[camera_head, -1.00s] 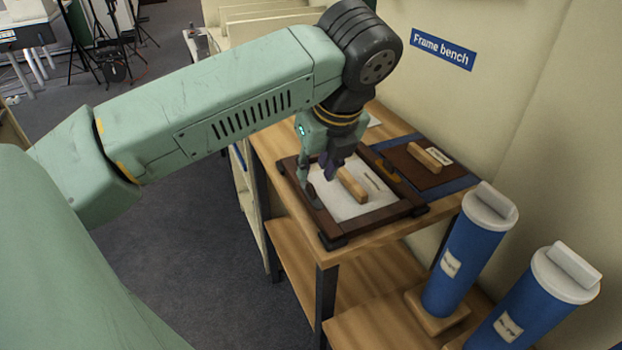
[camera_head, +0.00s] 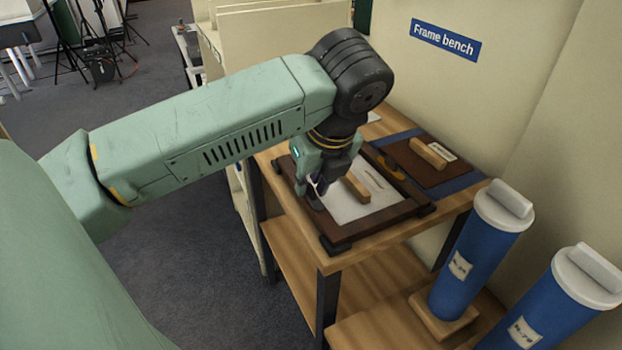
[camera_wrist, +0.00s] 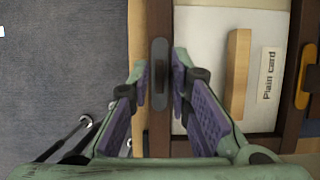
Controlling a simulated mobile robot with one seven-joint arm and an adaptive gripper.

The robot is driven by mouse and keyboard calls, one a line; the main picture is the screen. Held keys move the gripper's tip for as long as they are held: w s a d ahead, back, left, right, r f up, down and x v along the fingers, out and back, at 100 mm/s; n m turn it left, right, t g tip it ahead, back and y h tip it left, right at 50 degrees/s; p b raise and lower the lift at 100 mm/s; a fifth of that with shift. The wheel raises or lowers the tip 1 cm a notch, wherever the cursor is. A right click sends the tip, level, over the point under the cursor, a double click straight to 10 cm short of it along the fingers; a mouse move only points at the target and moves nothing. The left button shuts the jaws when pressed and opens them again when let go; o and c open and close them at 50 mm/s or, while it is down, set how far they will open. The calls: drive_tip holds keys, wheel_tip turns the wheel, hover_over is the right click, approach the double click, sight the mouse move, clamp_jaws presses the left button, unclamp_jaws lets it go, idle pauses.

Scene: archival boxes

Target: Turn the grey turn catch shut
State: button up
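The grey turn catch (camera_wrist: 159,75) is a dark, long, rounded piece on the left rail of the brown frame (camera_wrist: 296,50). In the wrist view it lies lengthwise along that rail. My gripper (camera_wrist: 160,80) is open, with one finger on each side of the catch and narrow gaps between. In the head view my gripper (camera_head: 312,188) is down at the near left rail of the frame (camera_head: 388,222), and its fingers hide most of the catch. A white panel (camera_wrist: 203,55) with a wooden handle (camera_wrist: 238,75) and a "Plain card" label lies inside the frame.
A yellow catch (camera_wrist: 306,78) is on the opposite rail. A brown board (camera_head: 408,160) with a wooden handle lies on a blue mat behind the frame. Blue tubes (camera_head: 475,255) stand at the right. The wall rises behind the bench.

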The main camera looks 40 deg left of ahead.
clamp_jaws()
drive_tip(key=shift+f+m+b, duration=0.15)
drive_tip(key=shift+m+b, duration=0.25)
drive_tip(key=shift+b, duration=0.25)
drive_tip(key=shift+f+m+t+b, duration=0.1)
drive_tip(key=shift+m+t+b, duration=0.5)
drive_tip(key=shift+m+b, duration=0.55)
drive_tip(key=m+h+b, duration=0.1)
drive_tip(key=m, duration=0.1)
drive_tip(key=m+t+h+b, duration=0.1)
drive_tip(key=m+b, duration=0.1)
drive_tip(key=m, duration=0.1)
drive_tip(key=shift+a+b, duration=0.1)
drive_tip(key=shift+b, duration=0.2)
drive_tip(key=m, duration=0.1)
drive_tip(key=m+h, duration=0.1)
drive_tip(key=m, duration=0.1)
drive_tip(key=m+h, duration=0.1)
drive_tip(key=m, duration=0.1)
drive_tip(key=shift+r+m+t+b, duration=0.25)
drive_tip(key=shift+r+t+b, duration=0.05)
drive_tip(key=shift+t+b, duration=0.1)
drive_tip(key=m, duration=0.2)
drive_tip(key=m+h, duration=0.1)
drive_tip(key=m, duration=0.1)
drive_tip(key=shift+a+h, duration=0.1)
drive_tip(key=shift+h, duration=0.2)
drive_tip(key=shift+m, duration=0.3)
